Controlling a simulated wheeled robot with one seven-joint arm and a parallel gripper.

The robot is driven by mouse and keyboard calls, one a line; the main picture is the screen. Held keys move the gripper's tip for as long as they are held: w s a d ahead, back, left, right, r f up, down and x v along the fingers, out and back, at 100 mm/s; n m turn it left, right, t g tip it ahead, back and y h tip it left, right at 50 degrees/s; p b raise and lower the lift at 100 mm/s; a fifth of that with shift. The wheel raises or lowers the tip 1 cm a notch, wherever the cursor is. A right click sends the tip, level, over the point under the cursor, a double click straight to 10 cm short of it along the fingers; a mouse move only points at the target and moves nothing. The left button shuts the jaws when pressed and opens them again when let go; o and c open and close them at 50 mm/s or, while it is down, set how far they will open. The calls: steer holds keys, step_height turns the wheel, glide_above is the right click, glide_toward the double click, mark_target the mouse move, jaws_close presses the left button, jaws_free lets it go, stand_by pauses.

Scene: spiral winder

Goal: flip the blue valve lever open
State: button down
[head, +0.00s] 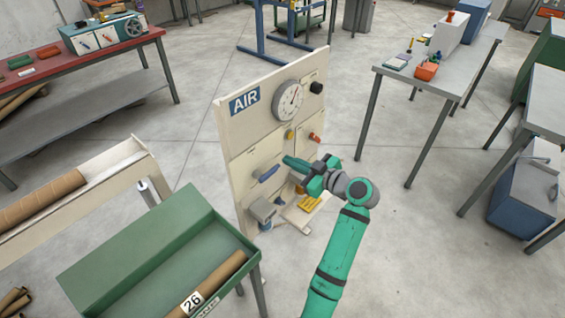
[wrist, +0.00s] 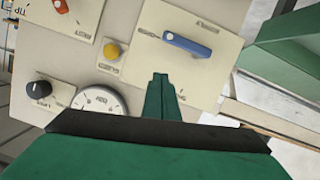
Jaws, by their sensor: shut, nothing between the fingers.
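The blue valve lever (head: 268,173) sits on a cream plate on the upright AIR panel (head: 236,132), left of my gripper in the head view. In the wrist view the blue lever (wrist: 188,44) lies slanted across its plate, above and slightly right of my fingers. My gripper (head: 290,162) is shut and empty, its green fingers pointing at the panel. In the wrist view my gripper (wrist: 160,80) shows its fingertips together, apart from the lever. Whether the tips touch the panel I cannot tell.
The panel also carries a gauge (head: 288,100), a black knob (head: 316,88), a yellow button (head: 290,135) and a red lever (head: 314,137). A green tray (head: 140,245) stands on legs at front left. Floor right of my arm is clear up to the grey tables.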

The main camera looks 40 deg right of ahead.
steer(key=shift+v, duration=2.75)
steer(key=shift+s+d, duration=0.15)
steer(key=shift+s, duration=0.1)
steer(key=shift+w, duration=0.1)
